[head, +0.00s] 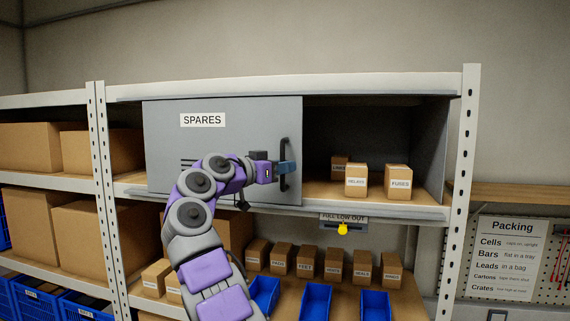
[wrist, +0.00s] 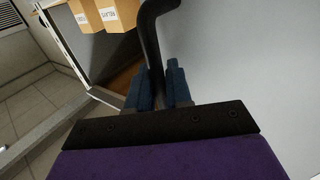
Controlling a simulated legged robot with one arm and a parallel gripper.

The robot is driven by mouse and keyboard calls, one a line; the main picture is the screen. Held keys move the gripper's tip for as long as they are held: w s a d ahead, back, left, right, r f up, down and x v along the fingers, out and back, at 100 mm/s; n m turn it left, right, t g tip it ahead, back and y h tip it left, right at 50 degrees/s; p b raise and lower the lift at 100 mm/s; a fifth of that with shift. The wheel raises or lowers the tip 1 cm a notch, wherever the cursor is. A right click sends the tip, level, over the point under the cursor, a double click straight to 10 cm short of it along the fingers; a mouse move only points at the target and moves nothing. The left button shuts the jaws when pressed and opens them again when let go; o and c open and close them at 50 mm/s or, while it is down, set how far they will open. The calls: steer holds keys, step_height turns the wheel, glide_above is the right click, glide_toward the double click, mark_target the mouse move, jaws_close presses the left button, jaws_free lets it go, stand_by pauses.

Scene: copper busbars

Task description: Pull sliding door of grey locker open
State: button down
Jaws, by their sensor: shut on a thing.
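The grey locker (head: 425,140) sits on the upper shelf of the rack. Its grey sliding door (head: 240,140) carries a SPARES label and covers the left part, while the right part of the opening is uncovered. The door's black bar handle (head: 285,150) is upright near the door's right edge. My gripper (head: 286,168) is at this handle. In the wrist view the blue fingers of my gripper (wrist: 158,85) are shut on the black handle (wrist: 151,40), one on each side. The grey door face (wrist: 240,60) fills the right of that view.
Small cartons, including FUSES (head: 398,180) and RELAYS (head: 356,180), stand inside the open part. Labelled cartons and blue bins (head: 316,300) fill the shelf below. Large cartons (head: 30,148) stand at left.

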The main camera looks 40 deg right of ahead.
steer(key=shift+w+a, duration=0.2)
steer(key=c, duration=1.2)
jaws_free()
steer(key=shift+c, duration=0.2)
steer(key=s+a, duration=0.1)
steer(key=a, duration=1.6)
steer(key=shift+s+a, duration=0.25)
steer(key=shift+s, duration=0.15)
steer(key=shift+d, duration=0.1)
